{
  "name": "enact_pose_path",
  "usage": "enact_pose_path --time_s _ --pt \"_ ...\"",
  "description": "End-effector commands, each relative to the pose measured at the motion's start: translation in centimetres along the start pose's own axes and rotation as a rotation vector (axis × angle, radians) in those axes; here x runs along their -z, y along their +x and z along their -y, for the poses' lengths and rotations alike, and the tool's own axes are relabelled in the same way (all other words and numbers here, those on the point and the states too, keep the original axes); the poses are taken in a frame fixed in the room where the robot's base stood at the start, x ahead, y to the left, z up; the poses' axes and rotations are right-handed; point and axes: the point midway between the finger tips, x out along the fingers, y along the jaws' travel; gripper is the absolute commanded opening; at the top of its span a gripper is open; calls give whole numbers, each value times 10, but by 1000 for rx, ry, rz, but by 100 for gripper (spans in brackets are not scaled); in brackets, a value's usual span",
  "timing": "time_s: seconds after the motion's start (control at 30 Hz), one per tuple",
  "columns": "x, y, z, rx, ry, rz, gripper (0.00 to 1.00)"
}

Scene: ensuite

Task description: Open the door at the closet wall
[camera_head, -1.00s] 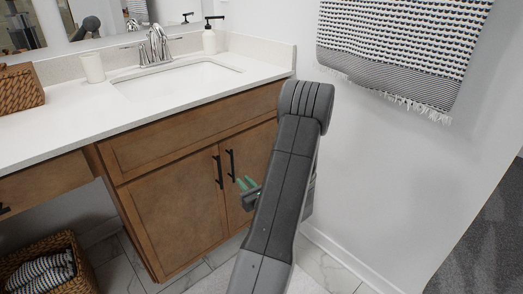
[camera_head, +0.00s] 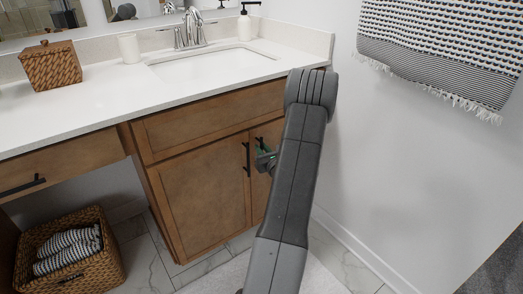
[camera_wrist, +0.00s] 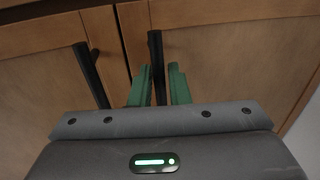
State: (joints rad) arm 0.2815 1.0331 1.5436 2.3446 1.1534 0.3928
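The brown vanity cabinet has two doors with upright black bar handles. The left door (camera_head: 200,200) and its handle (camera_head: 246,160) are in plain view. The right door (camera_wrist: 235,60) is mostly behind my arm in the head view. Both doors look shut. My gripper (camera_head: 265,158) is at the right door's handle (camera_wrist: 157,65). In the wrist view, the green fingers (camera_wrist: 160,86) stand apart on either side of this handle, with its lower part between them. A gap shows, so the gripper looks open. I cannot tell which door is at the closet wall.
The white countertop (camera_head: 110,95) with a sink (camera_head: 210,65) overhangs the doors. A wicker basket with towels (camera_head: 75,255) stands on the floor at left. A white wall (camera_head: 400,160) with a hanging towel (camera_head: 440,50) is close at right.

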Motion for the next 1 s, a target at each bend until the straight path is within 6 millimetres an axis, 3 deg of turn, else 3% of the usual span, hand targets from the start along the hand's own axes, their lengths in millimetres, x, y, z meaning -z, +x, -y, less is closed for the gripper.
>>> enact_pose_path --time_s 0.37,0.43,0.47,0.77,1.0 --pt "0 6 0 -1 0 0 16" --pt "0 6 0 -1 0 0 2" --pt "0 6 0 -1 0 0 0" --pt "0 4 1 -5 0 1 0" --pt "-1 -17 9 -62 0 0 0"
